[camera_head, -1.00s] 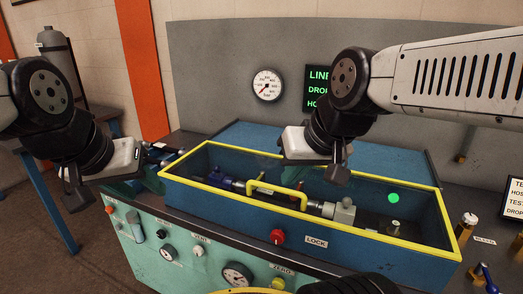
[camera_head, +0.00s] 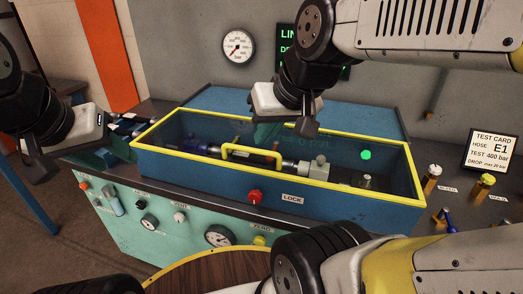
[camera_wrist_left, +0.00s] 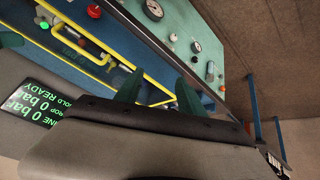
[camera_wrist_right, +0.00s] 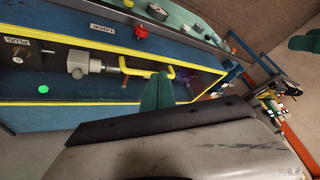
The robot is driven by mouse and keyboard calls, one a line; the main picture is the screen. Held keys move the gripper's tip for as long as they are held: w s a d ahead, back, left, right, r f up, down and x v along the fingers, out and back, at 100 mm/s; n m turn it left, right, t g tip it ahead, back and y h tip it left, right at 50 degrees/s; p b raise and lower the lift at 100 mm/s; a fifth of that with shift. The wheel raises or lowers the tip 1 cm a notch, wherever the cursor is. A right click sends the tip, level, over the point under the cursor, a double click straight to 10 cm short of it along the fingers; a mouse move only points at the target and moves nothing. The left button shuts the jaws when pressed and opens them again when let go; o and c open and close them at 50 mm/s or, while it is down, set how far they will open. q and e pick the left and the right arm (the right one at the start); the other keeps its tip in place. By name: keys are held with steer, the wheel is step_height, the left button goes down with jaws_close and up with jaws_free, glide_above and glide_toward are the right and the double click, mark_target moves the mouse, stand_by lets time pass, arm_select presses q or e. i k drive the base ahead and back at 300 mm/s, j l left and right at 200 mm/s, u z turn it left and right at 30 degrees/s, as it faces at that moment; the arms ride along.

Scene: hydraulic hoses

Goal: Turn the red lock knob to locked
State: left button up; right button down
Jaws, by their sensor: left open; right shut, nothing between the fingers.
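The red lock knob (camera_head: 255,196) is on the front of the blue box (camera_head: 215,180), left of the LOCK label (camera_head: 293,198). It also shows in the right wrist view (camera_wrist_right: 141,31) and at the top of the left wrist view (camera_wrist_left: 94,11). I cannot tell its exact turn. My right gripper (camera_head: 268,132) is shut and empty behind the lid handle, above the box, apart from the knob; its teal fingers show in the right wrist view (camera_wrist_right: 157,92). My left gripper (camera_wrist_left: 158,92) is open and empty, by the box's left end in the head view.
The yellow-framed clear lid lies down over the box, with a raised yellow handle (camera_head: 250,153). A hose with fittings lies inside. Below is a green panel (camera_head: 150,240) with gauges and knobs. A test card (camera_head: 491,150) and capped fittings stand at right. The space before the knob looks clear.

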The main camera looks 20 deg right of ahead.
mark_target(255, 196)
steer(key=k+j+z, duration=1.15)
steer(key=k+l, duration=0.05)
